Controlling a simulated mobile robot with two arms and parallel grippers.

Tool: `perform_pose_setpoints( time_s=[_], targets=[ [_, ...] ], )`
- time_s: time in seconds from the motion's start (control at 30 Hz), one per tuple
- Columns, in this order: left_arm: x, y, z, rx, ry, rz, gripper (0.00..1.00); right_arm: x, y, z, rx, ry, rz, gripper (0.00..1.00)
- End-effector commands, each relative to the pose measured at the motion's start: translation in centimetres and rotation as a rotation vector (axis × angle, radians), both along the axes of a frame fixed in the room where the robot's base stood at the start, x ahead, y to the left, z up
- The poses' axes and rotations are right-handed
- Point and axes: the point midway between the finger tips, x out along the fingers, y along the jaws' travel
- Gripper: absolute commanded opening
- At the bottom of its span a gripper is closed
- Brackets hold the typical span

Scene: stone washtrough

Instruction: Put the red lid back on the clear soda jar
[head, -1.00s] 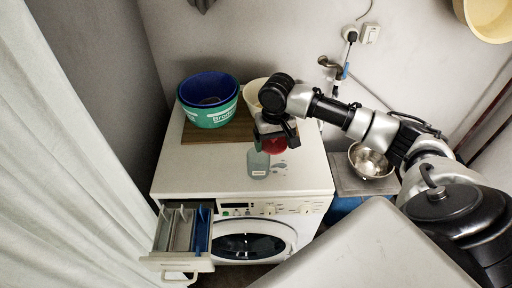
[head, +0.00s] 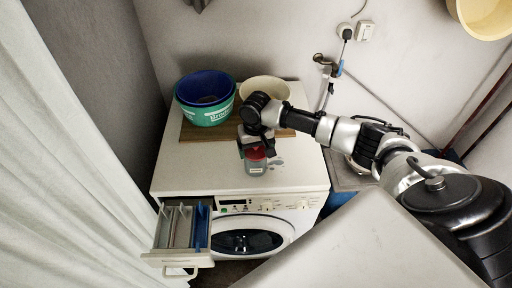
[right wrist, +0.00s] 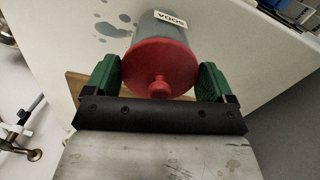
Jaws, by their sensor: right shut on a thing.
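The clear soda jar (head: 256,168) stands upright on top of the washing machine, near its front. The red lid (head: 256,153) is at the jar's mouth, in line with it. My right gripper (head: 254,146) is shut on the lid from above. In the right wrist view the lid (right wrist: 158,62), with its knob, sits between the green finger pads, and the jar (right wrist: 165,22) with its SODA label shows directly behind it. Whether the lid is fully seated on the rim cannot be told. My left gripper is not in view.
Blue and green tubs (head: 206,112) and a cream bowl (head: 266,90) stand on a wooden board (head: 196,132) behind the jar. The detergent drawer (head: 178,235) is pulled out at the machine's front left. The machine top (head: 195,172) left of the jar is clear.

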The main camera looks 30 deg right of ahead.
Motion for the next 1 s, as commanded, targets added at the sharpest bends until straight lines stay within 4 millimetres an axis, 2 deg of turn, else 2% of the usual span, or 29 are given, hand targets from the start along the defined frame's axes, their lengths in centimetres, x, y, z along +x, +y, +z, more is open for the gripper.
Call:
perform_pose_setpoints(
  time_s=[0.43, 0.47, 0.57, 0.83, 1.0],
  targets=[
    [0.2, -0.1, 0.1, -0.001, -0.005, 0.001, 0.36, -0.2, 0.0, -1.3, -0.001, 0.006, 0.0, 0.62],
    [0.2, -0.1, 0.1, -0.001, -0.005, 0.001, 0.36, -0.2, 0.0, -1.4, -0.002, 0.006, 0.001, 0.86],
    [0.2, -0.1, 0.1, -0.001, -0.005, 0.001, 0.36, -0.3, 0.0, -1.5, -0.003, 0.008, 0.001, 1.0],
    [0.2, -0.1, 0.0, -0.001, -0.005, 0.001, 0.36, -0.3, -0.1, -1.3, -0.006, 0.011, 0.0, 1.0],
    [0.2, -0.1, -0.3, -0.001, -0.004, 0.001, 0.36, -0.1, -0.1, 1.1, -0.003, 0.005, 0.001, 1.0]
  ],
)
